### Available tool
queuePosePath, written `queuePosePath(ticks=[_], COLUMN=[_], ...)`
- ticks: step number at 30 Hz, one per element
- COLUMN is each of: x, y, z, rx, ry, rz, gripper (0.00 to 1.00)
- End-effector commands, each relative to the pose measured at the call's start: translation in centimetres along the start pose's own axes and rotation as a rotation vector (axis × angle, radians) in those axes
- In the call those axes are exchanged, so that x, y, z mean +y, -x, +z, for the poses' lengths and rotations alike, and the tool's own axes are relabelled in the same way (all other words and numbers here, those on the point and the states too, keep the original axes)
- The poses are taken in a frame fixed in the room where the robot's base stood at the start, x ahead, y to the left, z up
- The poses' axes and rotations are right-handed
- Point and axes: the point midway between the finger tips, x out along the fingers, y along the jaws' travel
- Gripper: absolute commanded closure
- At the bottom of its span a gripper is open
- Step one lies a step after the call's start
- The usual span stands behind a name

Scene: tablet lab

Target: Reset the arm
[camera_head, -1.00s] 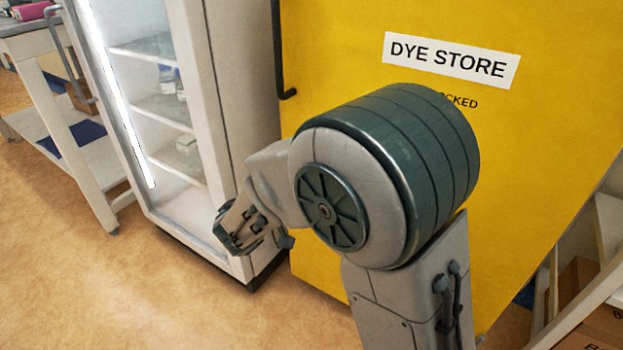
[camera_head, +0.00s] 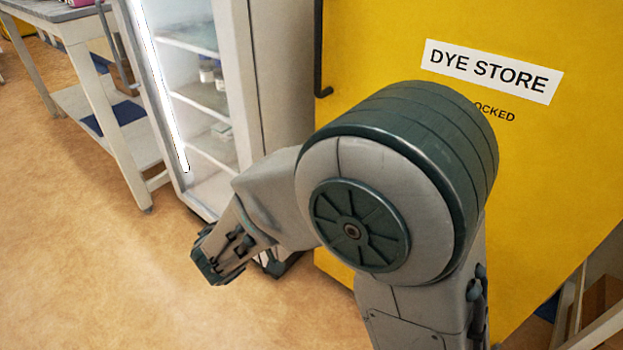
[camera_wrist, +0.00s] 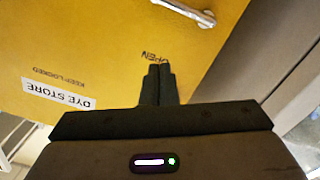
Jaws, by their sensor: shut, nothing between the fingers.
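My gripper (camera_wrist: 159,84) shows in the wrist view with its two dark fingers together and nothing between them. It points toward the yellow dye store cabinet (camera_wrist: 100,45), which appears upside down there. The fingertips overlap the cabinet front just below the word OPEN in the picture; I cannot tell the distance. In the head view my arm bends in front of the same cabinet (camera_head: 400,50), and its lower part reaches down to the left over the floor. The fingers cannot be made out clearly in that view.
A lit glass-door fridge (camera_head: 200,95) with a few items on its shelves stands left of the cabinet. A pale workbench (camera_head: 110,130) is farther left. Shelving with a box (camera_head: 603,298) is at the lower right. The floor (camera_head: 70,260) at the left front is clear.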

Motion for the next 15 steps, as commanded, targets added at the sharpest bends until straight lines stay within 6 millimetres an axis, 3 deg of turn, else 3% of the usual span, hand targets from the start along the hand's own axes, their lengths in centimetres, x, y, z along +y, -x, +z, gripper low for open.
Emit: queuePosePath(ticks=[5,8,11,15], x=[0.2,1.7,4.7,10.0], y=[-0.1,-0.8,-2.0,-3.7], z=[-0.2,-0.8,-1.8,-2.8], rx=[-0.005,-0.045,-0.137,-0.328], ry=[0.003,0.028,0.085,0.190], rz=[0.003,0.023,0.058,0.099], gripper=[1.00,1.00,1.00,1.00])
